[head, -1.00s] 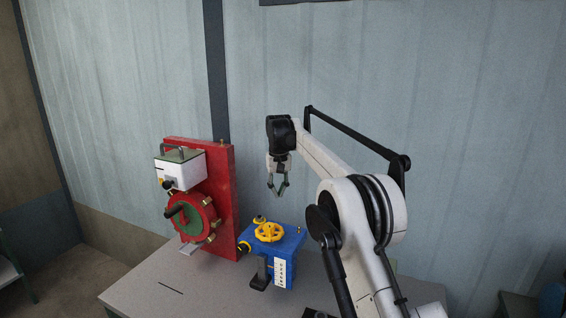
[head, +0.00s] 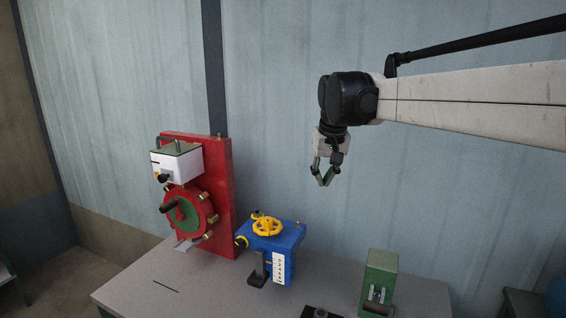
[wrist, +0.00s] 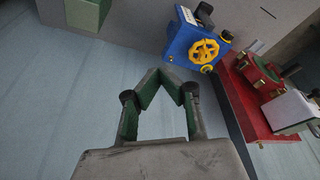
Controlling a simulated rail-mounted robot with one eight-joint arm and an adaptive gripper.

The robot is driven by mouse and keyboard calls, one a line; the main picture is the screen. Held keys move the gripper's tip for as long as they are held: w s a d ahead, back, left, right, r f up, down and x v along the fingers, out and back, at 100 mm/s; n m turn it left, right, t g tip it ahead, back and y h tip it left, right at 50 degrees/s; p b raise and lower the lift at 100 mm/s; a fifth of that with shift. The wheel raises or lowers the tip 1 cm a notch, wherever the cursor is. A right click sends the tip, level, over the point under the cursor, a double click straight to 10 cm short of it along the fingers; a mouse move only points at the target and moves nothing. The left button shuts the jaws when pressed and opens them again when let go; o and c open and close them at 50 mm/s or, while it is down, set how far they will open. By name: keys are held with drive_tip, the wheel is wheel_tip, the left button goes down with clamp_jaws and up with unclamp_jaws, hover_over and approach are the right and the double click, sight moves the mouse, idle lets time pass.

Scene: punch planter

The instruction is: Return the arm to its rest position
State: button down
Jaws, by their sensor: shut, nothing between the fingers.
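My gripper (head: 324,181) hangs in the air at the end of my arm, above and to the right of the blue machine, pointing down. Its fingertips meet and nothing is between them. In the wrist view my gripper (wrist: 168,75) also shows its green-padded fingers closed to a point, with only the wall behind. My arm reaches in from the right edge of the head view.
A blue box with a yellow handwheel (head: 267,227) stands on the grey table (head: 215,285). Left of it is a red panel (head: 222,190) with a white box (head: 178,163) and red wheel. A green device (head: 380,275) stands at the right.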

drive_tip(key=s+d+f+t+b, duration=0.1)
drive_tip(key=s+d+f+b, duration=0.1)
drive_tip(key=s+f, duration=0.4)
drive_tip(key=s+d+f+m+t+b, duration=0.1)
drive_tip(key=s+d+f, duration=0.3)
drive_tip(key=s, duration=1.3)
drive_tip(key=s+d+f+t+b, duration=0.1)
drive_tip(key=s+d+f+b, duration=0.2)
drive_tip(key=s+f, duration=0.6)
drive_tip(key=shift+s+d+f+m+t+h, duration=0.2)
drive_tip(key=shift+s+m+t+h, duration=0.1)
drive_tip(key=shift+s, duration=0.95)
idle(0.4)
